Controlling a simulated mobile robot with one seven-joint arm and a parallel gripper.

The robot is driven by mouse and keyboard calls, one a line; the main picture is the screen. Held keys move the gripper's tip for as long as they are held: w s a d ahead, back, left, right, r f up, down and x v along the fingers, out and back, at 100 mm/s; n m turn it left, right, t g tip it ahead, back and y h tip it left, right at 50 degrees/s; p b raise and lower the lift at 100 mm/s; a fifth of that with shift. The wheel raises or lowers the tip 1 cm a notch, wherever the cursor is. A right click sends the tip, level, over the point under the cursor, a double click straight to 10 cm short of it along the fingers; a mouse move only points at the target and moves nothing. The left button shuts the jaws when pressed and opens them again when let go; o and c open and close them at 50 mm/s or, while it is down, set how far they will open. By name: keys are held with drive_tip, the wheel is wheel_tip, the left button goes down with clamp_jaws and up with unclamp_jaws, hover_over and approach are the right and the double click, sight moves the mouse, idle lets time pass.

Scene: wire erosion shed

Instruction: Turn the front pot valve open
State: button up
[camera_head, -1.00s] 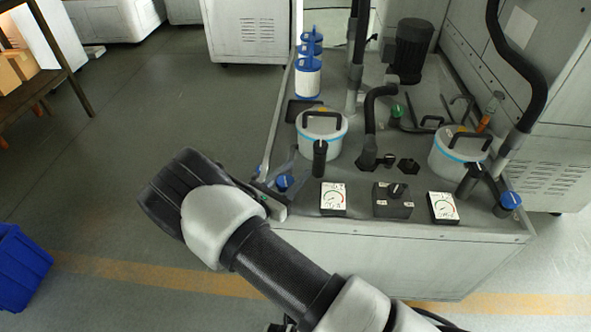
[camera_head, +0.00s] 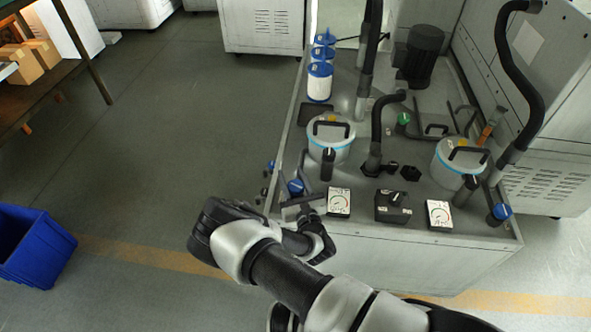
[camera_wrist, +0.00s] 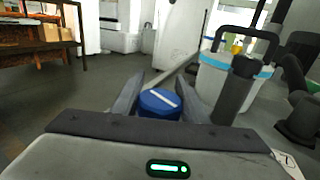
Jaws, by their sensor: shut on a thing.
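A blue round valve knob (camera_head: 296,186) with a white line across its top stands at the bench's front left corner, in front of the left lidded pot (camera_head: 329,139). My gripper (camera_head: 300,197) is at this knob. In the wrist view the knob (camera_wrist: 160,103) sits between the two fingers, which are shut on it; its white line runs diagonally. The contact points are partly hidden by the fingers and gripper body. Another blue knob (camera_head: 501,211) stands at the bench's front right, by the right pot (camera_head: 460,163).
A black-handled upright (camera_head: 327,165) stands close right of my gripper. Gauges (camera_head: 339,201) and a black switch box (camera_head: 391,206) line the front edge. White-and-blue filter canisters (camera_head: 319,84) stand behind. The floor left of the bench is free up to a blue crate (camera_head: 32,247).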

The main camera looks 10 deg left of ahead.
drive_tip(key=shift+s+a+n+g+y+p, duration=0.2)
drive_tip(key=shift+n+g+y+p, duration=0.2)
drive_tip(key=shift+n+g+y, duration=0.35)
drive_tip(key=shift+s+a+n+g+y+p, duration=0.15)
drive_tip(key=shift+n+g+y+p, duration=0.35)
drive_tip(key=shift+y, duration=0.4)
drive_tip(key=shift+s+a+n+g+y+p, duration=0.1)
drive_tip(key=shift+a+n+g+y+p, duration=0.15)
drive_tip(key=shift+n+g+y, duration=0.5)
drive_tip(key=o, duration=1.1)
drive_tip(key=shift+c, duration=0.2)
drive_tip(key=shift+s+d, duration=0.1)
drive_tip(key=shift+d, duration=0.05)
